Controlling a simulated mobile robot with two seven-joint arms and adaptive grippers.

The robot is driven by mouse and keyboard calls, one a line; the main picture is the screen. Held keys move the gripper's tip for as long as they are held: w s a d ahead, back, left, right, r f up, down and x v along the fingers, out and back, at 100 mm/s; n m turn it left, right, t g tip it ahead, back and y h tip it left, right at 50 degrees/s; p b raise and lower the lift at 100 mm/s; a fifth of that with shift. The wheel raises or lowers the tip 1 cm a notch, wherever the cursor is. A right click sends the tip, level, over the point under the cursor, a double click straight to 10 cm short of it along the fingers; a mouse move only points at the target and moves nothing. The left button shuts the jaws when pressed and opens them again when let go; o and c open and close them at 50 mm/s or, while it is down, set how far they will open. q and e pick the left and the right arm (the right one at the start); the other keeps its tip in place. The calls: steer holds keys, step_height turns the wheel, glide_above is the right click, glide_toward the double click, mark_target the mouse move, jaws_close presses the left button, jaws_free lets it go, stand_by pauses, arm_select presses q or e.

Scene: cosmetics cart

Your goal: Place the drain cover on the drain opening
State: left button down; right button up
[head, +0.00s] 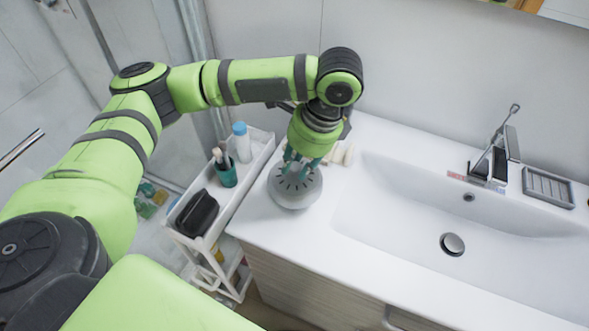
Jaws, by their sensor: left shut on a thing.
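A round grey piece with dark radial slots in its top (294,194), which looks like the drain cover, is at the left end of the white counter. My left gripper (299,172) points down with its teal fingertips at the top of this piece and is shut on it. I cannot tell whether the piece touches the counter. The drain opening (452,244) is in the white sink basin (390,215), to the right; a shiny round metal part with a dark edge shows there. My right gripper is not in view.
A white cart (258,150) left of the counter holds a teal cup with brushes (226,175), a blue-capped bottle (242,142) and a black bag (197,214). A faucet (489,165) and slotted soap tray (548,187) are behind the basin. The basin is clear.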

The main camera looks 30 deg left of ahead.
mark_target(294, 173)
arm_select(q)
steer(key=shift+w+a+f, duration=0.4)
steer(key=shift+w+a, duration=0.05)
steer(key=shift+a, duration=0.1)
step_height(294, 173, down, 3)
steer(key=shift+f+p, duration=0.1)
steer(key=shift+p, duration=0.5)
steer(key=shift+f, duration=0.4)
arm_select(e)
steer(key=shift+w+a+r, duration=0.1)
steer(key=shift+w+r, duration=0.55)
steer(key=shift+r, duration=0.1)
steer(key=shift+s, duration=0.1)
arm_select(q)
steer(key=c, duration=1)
jaws_free()
steer(key=shift+f, duration=0.15)
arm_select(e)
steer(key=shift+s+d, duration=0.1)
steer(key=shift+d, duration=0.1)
